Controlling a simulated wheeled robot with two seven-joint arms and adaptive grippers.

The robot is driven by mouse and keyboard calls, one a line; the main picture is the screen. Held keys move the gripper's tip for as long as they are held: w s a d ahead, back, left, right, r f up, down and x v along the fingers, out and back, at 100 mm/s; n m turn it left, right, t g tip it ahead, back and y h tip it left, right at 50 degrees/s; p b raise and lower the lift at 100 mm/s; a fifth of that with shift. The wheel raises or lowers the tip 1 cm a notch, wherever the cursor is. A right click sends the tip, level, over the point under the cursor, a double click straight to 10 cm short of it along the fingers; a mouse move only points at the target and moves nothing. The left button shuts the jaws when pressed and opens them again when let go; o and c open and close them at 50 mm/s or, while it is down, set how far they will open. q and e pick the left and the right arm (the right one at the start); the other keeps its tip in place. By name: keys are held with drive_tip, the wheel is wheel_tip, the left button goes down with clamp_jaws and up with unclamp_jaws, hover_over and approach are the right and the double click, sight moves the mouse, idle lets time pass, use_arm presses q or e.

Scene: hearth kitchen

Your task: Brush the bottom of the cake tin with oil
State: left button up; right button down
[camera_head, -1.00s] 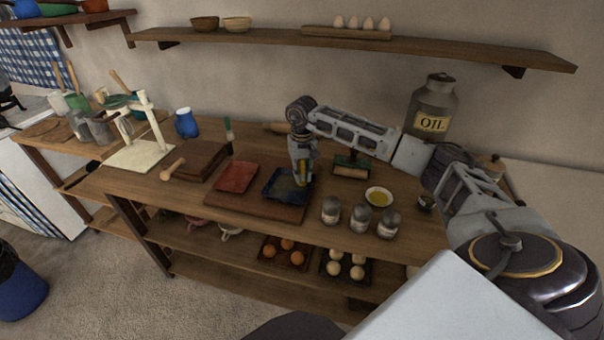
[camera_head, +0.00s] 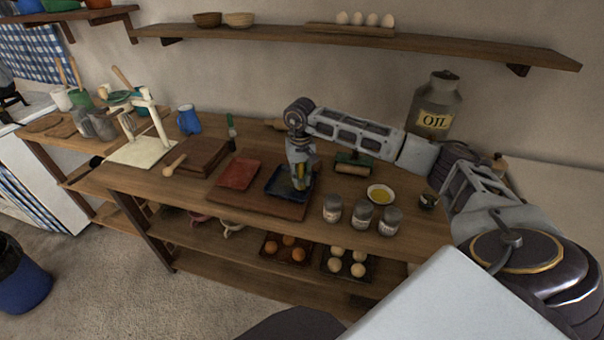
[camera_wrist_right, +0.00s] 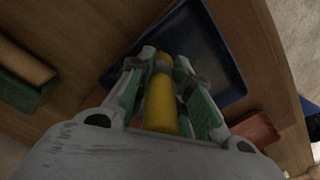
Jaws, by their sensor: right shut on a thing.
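The dark blue square cake tin (camera_head: 277,187) lies on a wooden board on the table, and it also shows in the right wrist view (camera_wrist_right: 205,45). My right gripper (camera_head: 299,170) points down over the tin. It is shut on the yellow handle of a brush (camera_wrist_right: 160,102), which also shows in the head view (camera_head: 301,185). The brush's tip is hard to make out, so I cannot tell whether it touches the bottom of the tin. A small white bowl of yellow oil (camera_head: 380,194) stands to the right. My left gripper is not in view.
A red tin (camera_head: 240,173) lies left of the blue one on the same board (camera_head: 255,203). Several grey jars (camera_head: 362,216) stand at the front right. A green block with a rolling-pin-like wooden part (camera_head: 352,165) and a large OIL can (camera_head: 434,105) are behind.

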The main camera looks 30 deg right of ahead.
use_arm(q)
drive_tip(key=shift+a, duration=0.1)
use_arm(e)
drive_tip(key=shift+s+a, duration=0.15)
drive_tip(key=shift+a, duration=0.05)
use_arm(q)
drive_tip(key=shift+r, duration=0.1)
use_arm(e)
drive_tip(key=shift+s+a+r, duration=0.1)
drive_tip(key=shift+s+a, duration=0.9)
drive_tip(key=shift+a, duration=0.3)
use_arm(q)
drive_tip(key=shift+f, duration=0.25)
use_arm(e)
drive_tip(key=shift+w+d+b, duration=0.3)
drive_tip(key=shift+w+d, duration=0.05)
drive_tip(key=shift+d, duration=0.05)
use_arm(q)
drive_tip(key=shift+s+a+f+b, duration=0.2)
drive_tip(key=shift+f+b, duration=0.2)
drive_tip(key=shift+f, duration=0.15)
use_arm(e)
drive_tip(key=shift+w+d, duration=0.75)
drive_tip(key=shift+d, duration=0.3)
drive_tip(key=shift+d, duration=0.1)
